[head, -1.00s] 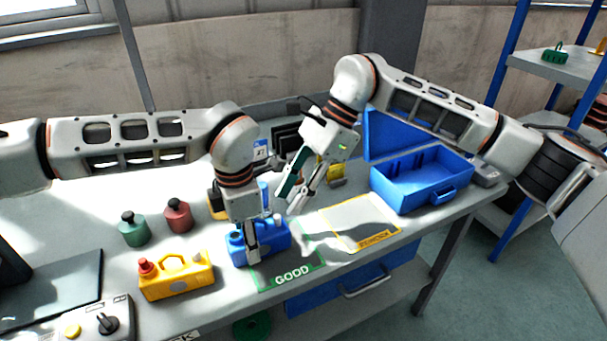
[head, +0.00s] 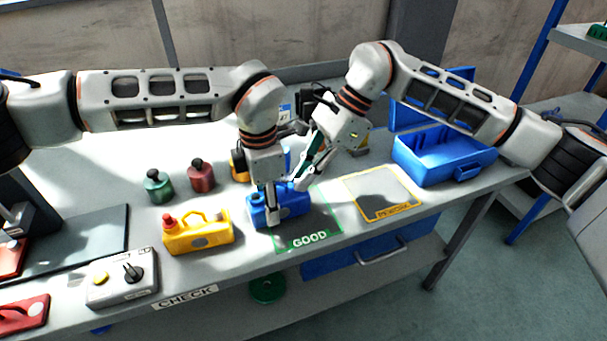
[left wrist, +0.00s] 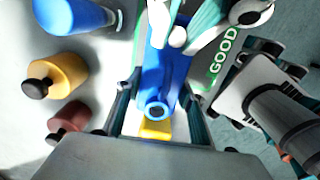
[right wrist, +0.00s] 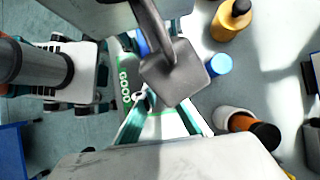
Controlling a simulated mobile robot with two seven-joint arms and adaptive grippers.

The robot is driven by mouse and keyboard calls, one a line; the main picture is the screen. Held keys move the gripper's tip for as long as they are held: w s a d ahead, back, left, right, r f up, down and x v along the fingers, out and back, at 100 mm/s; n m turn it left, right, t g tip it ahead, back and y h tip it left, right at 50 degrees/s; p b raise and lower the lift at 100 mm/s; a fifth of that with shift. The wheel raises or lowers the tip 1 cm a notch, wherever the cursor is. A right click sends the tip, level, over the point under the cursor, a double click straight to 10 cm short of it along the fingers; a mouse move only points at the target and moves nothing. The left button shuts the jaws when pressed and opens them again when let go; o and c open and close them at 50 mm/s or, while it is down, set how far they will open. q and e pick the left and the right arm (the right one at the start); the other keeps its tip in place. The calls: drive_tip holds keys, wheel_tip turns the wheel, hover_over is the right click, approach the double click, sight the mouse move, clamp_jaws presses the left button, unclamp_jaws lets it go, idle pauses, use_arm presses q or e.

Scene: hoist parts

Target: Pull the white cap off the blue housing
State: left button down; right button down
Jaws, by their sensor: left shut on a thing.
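The blue housing (head: 295,203) stands at the left edge of the GOOD mat. My left gripper (head: 272,215) points down and is shut on it; in the left wrist view the housing (left wrist: 168,75) lies between its fingers. A small white round part, which looks like the white cap (left wrist: 178,37), shows at the housing's far end. My right gripper (head: 303,178) slants down to the housing from behind right. Its fingers look apart, close around the cap; I cannot tell whether they touch it. In the head view the grippers hide the cap.
The green GOOD mat (head: 312,232) and yellow-framed mat (head: 405,198) are empty beside the housing. A yellow housing (head: 198,238) and green (head: 158,187) and red (head: 201,178) bottles stand left. An open blue box (head: 432,172) stands right; a control box (head: 122,280) is front left.

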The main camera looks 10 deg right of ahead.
use_arm(q)
drive_tip(key=shift+r, duration=0.1)
use_arm(e)
drive_tip(key=shift+r, duration=0.1)
drive_tip(key=shift+r, duration=2.95)
use_arm(q)
drive_tip(key=shift+f, duration=0.2)
use_arm(e)
drive_tip(key=shift+r, duration=0.1)
use_arm(q)
drive_tip(key=c, duration=1.5)
unclamp_jaws()
use_arm(e)
drive_tip(key=shift+a, duration=0.1)
use_arm(q)
drive_tip(key=o, duration=0.3)
drive_tip(key=shift+s+f, duration=0.1)
use_arm(e)
drive_tip(key=shift+r, duration=0.1)
